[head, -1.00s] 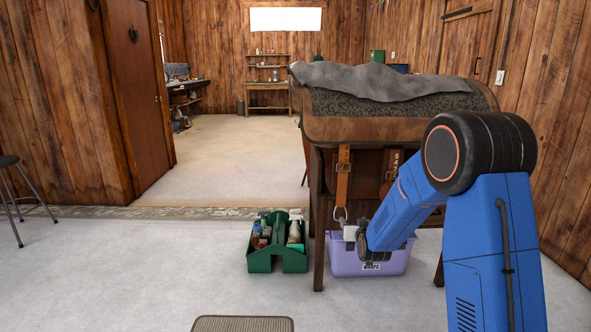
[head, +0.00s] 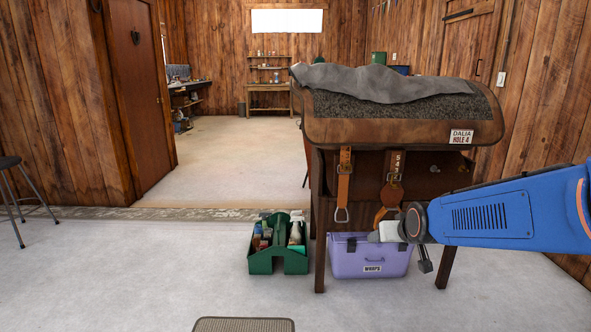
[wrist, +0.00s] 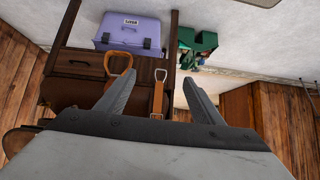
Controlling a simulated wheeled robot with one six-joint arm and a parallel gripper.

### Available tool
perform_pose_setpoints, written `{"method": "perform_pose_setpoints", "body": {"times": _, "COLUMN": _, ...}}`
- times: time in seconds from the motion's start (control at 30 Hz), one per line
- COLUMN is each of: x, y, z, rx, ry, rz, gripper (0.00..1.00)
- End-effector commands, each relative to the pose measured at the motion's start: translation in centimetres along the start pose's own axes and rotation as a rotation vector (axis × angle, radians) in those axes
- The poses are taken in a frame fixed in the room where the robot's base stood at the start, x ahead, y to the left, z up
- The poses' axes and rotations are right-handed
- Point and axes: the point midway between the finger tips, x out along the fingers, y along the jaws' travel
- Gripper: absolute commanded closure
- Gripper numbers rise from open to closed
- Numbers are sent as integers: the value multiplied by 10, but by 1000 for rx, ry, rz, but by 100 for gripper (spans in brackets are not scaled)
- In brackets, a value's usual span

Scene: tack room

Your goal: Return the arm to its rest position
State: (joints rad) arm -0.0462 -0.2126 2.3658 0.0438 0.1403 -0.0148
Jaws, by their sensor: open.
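My blue arm reaches in level from the right edge of the head view. My gripper (head: 381,235) is in front of the saddle stand's lower part, overlapping the top of the purple box in the picture. In the wrist view my gripper (wrist: 158,83) shows two grey fingers spread apart with nothing between them. Beyond the fingers hang a strap with a metal ring (wrist: 160,76) and a strap with a brown loop (wrist: 119,62). I see no contact with either strap; the head view leaves the exact gap unclear.
The wooden saddle stand (head: 400,131), labelled DALIA HOLE 4, bears a grey cloth (head: 380,82). A purple box (head: 345,262) labelled WRAPS sits beneath it. A green caddy (head: 262,263) with bottles stands left. A stool (head: 8,162) is far left. Floor at front left is mostly clear.

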Motion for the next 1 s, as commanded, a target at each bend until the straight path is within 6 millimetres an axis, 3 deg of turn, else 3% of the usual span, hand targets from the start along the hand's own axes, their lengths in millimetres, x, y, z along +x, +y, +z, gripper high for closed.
{"method": "perform_pose_setpoints", "body": {"times": 0.03, "x": -17, "y": 1, "z": 8, "rx": 0, "ry": -18, "rz": 1, "gripper": 39}}
{"method": "perform_pose_setpoints", "body": {"times": 0.2, "x": -63, "y": 5, "z": 43, "rx": -1, "ry": -99, "rz": 6, "gripper": 39}}
{"method": "perform_pose_setpoints", "body": {"times": 0.7, "x": -192, "y": 14, "z": 166, "rx": 3, "ry": -335, "rz": 27, "gripper": 39}}
{"method": "perform_pose_setpoints", "body": {"times": 0.9, "x": -225, "y": 16, "z": 206, "rx": 6, "ry": -405, "rz": 36, "gripper": 39}}
{"method": "perform_pose_setpoints", "body": {"times": 1.0, "x": -233, "y": 16, "z": 217, "rx": 7, "ry": -425, "rz": 39, "gripper": 39}}
